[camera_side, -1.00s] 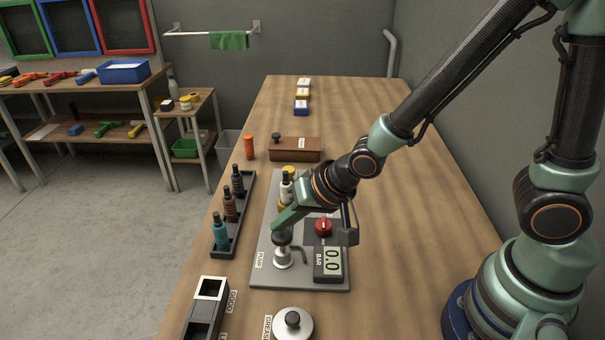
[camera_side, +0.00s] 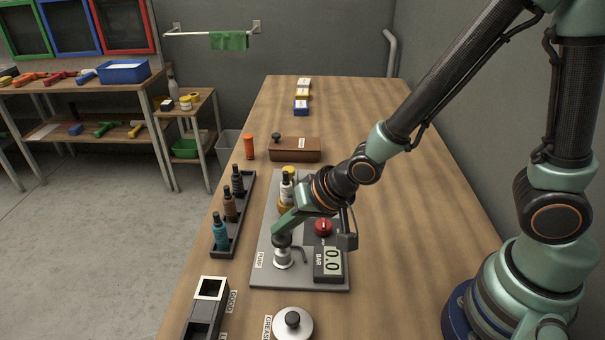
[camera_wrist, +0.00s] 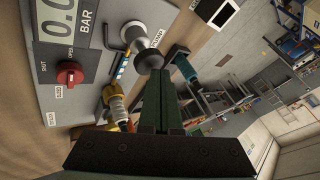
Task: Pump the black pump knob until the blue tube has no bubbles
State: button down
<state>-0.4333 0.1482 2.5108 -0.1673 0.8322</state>
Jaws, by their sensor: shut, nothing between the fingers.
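The black pump knob (camera_side: 281,239) tops a silver pump (camera_side: 283,258) on the grey plate (camera_side: 262,277). My gripper (camera_side: 279,230) is shut and empty, with its tips at the top of the knob. The wrist view shows the knob (camera_wrist: 150,61) just beyond the shut fingers (camera_wrist: 161,78); whether they touch it is hard to tell. A thin blue strip (camera_wrist: 122,66) beside the pump may be the blue tube. It is too small to show whether it holds bubbles.
A gauge (camera_side: 328,263) reads 0.0 BAR beside a red valve knob (camera_side: 323,227). A black tray (camera_side: 246,213) of bottles lies left. A silver lid (camera_side: 292,324) sits in front. The table's right side is clear.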

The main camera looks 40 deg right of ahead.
aim_at(285, 238)
jog(key=shift+f, duration=0.8)
dwell(0.5)
jog(key=shift+r, duration=1.75)
jog(key=shift+r, duration=2.5)
jog(key=s+d+r+n+h, duration=0.1)
jog(key=s+d+r+n, duration=0.1)
jog(key=d, duration=0.6)
jog(key=s+d+r+n+g+h, duration=0.1)
jog(key=s+d+r+n+h, duration=0.1)
jog(key=s+d+r, duration=0.3)
jog(key=d+r, duration=0.2)
jog(key=d, duration=0.1)
jog(key=shift+d+r+n, duration=0.15)
jog(key=shift+d+n, duration=0.15)
